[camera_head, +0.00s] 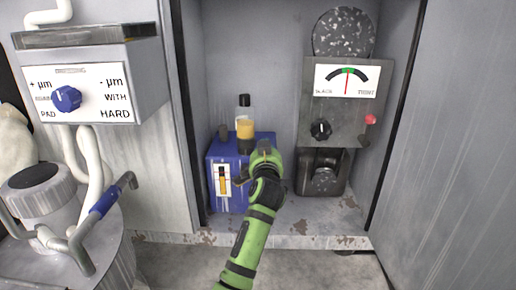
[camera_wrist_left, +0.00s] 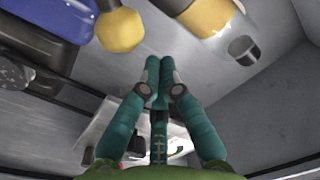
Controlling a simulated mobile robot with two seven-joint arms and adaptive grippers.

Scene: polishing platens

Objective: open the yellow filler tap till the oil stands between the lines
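A blue oil unit (camera_head: 240,148) stands on the cabinet floor, with an amber oil bottle (camera_head: 245,127) on top. Its sight gauge (camera_head: 223,181) shows amber oil low in the window; the lines are too small to read. My left gripper (camera_head: 262,152) is at the unit's right front. In the left wrist view, its teal fingertips (camera_wrist_left: 160,72) are together, with nothing visible between them. A yellow knob (camera_wrist_left: 120,30), which looks like the filler tap, is just beyond and left of the fingertips, apart from them. The tap is not clearly visible in the head view. My right gripper is out of view.
A grey gauge panel (camera_head: 336,125) with a dial and red lamp stands right of the blue unit, above a dark block (camera_head: 322,172). Cabinet walls close in on both sides. A grey drum (camera_head: 70,230) with a blue-handled lever (camera_head: 104,200) stands outside at left.

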